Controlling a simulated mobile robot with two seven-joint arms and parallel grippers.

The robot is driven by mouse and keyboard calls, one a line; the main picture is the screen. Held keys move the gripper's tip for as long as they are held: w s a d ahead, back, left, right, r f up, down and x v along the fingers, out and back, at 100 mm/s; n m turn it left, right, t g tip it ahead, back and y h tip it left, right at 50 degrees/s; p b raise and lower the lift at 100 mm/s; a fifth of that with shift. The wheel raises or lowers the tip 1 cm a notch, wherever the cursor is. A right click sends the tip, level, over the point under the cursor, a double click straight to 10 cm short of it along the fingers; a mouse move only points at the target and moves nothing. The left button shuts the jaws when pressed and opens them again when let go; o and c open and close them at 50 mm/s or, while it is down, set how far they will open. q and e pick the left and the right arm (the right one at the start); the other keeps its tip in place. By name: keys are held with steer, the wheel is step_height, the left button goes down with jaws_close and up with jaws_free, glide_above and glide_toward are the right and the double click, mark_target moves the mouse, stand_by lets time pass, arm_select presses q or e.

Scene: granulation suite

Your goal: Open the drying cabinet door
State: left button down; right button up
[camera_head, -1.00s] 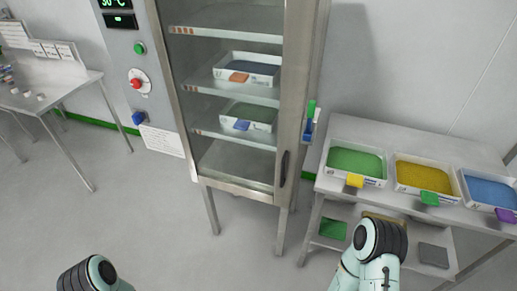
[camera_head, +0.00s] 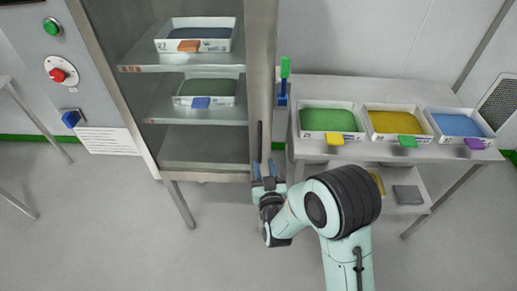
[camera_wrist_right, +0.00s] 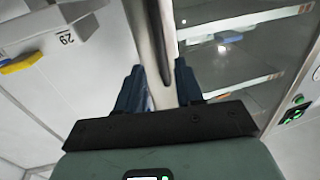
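The drying cabinet is at the upper left of the head view. Its glass door has a steel frame (camera_head: 262,60) and looks shut. A dark upright handle (camera_head: 260,141) is on the frame's lower right part. My right gripper (camera_head: 266,171) is at the handle's lower end. In the right wrist view, the blue fingers of my right gripper (camera_wrist_right: 160,88) are apart, one on each side of the steel frame and dark handle (camera_wrist_right: 162,45). I see gaps beside the handle; contact is unclear. My left gripper is out of view.
Trays of green (camera_head: 327,119), yellow (camera_head: 391,122) and blue material (camera_head: 457,126) stand on a steel table right of the cabinet. A green-handled tool (camera_head: 284,75) hangs beside the cabinet. A control panel with a red button (camera_head: 57,75) is on the left. The floor in front is clear.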

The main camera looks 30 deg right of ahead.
mark_target(260, 150)
steer(key=x, duration=0.8)
steer(key=shift+w+f+p, duration=0.1)
steer(key=shift+w+p, duration=0.1)
steer(key=shift+p, duration=0.1)
steer(key=shift+c, duration=0.3)
jaws_close()
